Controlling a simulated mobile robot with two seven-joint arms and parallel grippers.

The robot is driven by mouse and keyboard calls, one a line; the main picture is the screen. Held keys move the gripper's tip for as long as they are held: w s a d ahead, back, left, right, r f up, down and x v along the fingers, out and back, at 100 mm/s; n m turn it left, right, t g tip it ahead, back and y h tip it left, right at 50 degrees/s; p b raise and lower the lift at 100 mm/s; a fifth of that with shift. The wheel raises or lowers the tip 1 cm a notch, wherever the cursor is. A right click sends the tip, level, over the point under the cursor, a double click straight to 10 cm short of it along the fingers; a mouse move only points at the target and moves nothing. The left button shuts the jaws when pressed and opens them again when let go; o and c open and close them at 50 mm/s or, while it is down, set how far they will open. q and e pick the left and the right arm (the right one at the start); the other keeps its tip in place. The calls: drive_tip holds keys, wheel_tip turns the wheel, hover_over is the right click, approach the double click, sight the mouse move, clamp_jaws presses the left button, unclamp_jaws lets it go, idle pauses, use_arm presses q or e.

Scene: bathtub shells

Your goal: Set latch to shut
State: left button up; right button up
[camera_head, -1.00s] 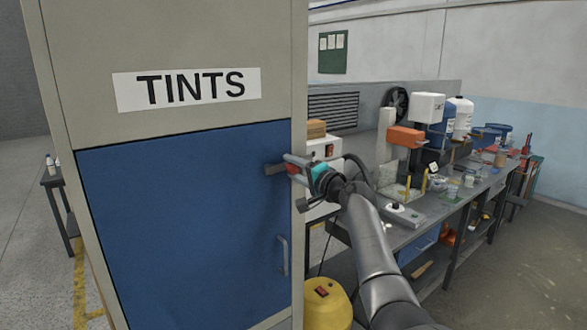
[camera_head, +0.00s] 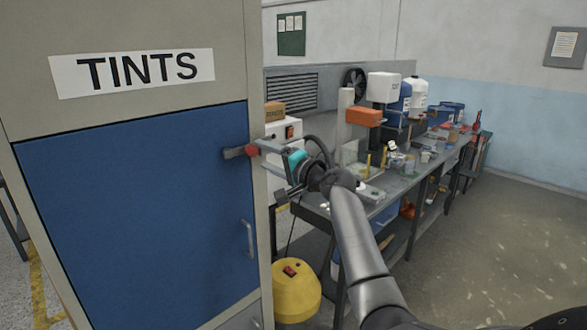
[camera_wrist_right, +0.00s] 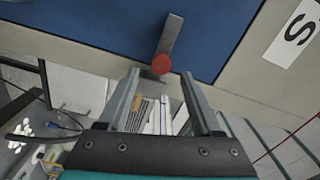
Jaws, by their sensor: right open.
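The blue door (camera_head: 140,210) of the TINTS cabinet is closed flat in its frame. The latch (camera_head: 233,153) is a dark grey bar near the door's upper right edge, with a red knob (camera_head: 252,150) on its right end. In the head view the bar lies about level. The wrist view also shows the latch (camera_wrist_right: 169,38) with its red knob (camera_wrist_right: 161,64) near the fingertips. My right gripper (camera_head: 268,168) is open, just right of the knob; in the wrist view its fingers (camera_wrist_right: 160,76) point at the knob with nothing held. My left gripper is out of view.
A grey door handle (camera_head: 249,238) sits below the latch. A workbench (camera_head: 375,208) with several tools and bottles runs along the right behind my arm. A yellow canister (camera_head: 297,296) stands beside the cabinet. The floor at right is clear.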

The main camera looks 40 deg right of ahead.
drive_tip(key=s+b, duration=0.1)
drive_tip(key=s, duration=0.8)
drive_tip(key=shift+s+d, duration=0.15)
drive_tip(key=shift+d, duration=0.2)
drive_tip(key=shift+f, duration=0.1)
wheel_tip(320, 180, down, 30)
drive_tip(key=a+n+g+h+b, duration=0.1)
drive_tip(key=a+g+b, duration=0.1)
drive_tip(key=g+b, duration=0.3)
drive_tip(key=s+a+f+n+g+b, duration=0.2)
drive_tip(key=s+f, duration=0.2)
drive_tip(key=f, duration=0.8)
drive_tip(key=s+a+f+n+g+b, duration=0.1)
drive_tip(key=s+a+f+g+b, duration=0.3)
drive_tip(key=f, duration=0.7)
drive_tip(key=s+a+f+n+g+b, duration=0.2)
drive_tip(key=s+a+f+n, duration=0.25)
drive_tip(key=s+f, duration=0.85)
drive_tip(key=s+a+f+n+g+b, duration=0.15)
drive_tip(key=s+a+f+n, duration=0.35)
drive_tip(key=s+f, duration=0.8)
drive_tip(key=s+a+f+n+g+b, duration=0.1)
drive_tip(key=s+a+f, duration=0.1)
drive_tip(key=s, duration=0.4)
drive_tip(key=s+a+f+n+g, duration=0.1)
drive_tip(key=s+a+f+n, duration=0.1)
drive_tip(key=s, duration=0.5)
drive_tip(key=shift+a+b, duration=0.35)
drive_tip(key=shift+a, duration=0.3)
